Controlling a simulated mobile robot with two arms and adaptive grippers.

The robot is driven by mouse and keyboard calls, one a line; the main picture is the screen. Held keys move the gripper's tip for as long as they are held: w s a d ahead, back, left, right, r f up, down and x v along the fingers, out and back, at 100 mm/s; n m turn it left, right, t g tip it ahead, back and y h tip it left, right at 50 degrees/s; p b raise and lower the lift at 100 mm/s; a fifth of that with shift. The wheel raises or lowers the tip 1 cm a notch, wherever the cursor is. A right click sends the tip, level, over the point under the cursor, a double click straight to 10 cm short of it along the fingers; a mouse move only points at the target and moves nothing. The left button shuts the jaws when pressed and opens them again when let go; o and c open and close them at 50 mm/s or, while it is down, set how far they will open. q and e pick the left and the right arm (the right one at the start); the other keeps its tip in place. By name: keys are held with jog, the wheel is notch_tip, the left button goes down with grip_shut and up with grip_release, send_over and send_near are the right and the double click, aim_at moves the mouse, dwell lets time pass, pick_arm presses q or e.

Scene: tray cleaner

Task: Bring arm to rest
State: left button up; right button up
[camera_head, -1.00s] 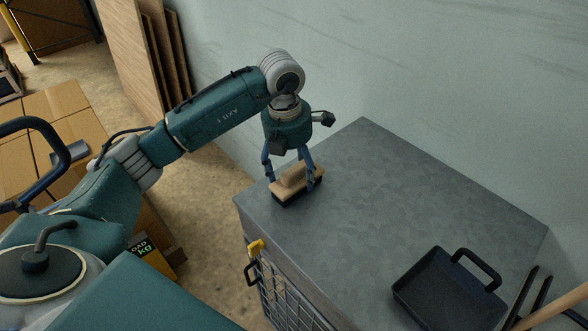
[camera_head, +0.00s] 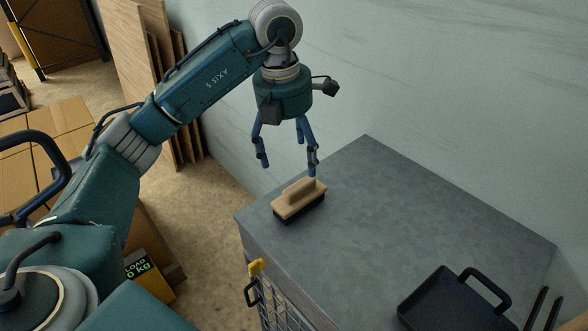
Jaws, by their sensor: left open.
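My left gripper (camera_head: 288,167) is open and empty in the head view. The brush (camera_head: 299,199) has a wooden back with a raised grip and dark bristles. It stands bristles down on the table (camera_head: 390,215), near its left edge. My right gripper is not in view.
A black tray (camera_head: 452,300) with a raised handle lies at the table's near right. A pale wall (camera_head: 430,90) runs behind the table. Cardboard boxes (camera_head: 70,125) and leaning wooden boards (camera_head: 135,50) stand at the left. The table's middle is clear.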

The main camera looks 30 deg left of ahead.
pick_arm(q)
jog(key=shift+s+r, duration=0.1)
jog(key=shift+r, duration=0.45)
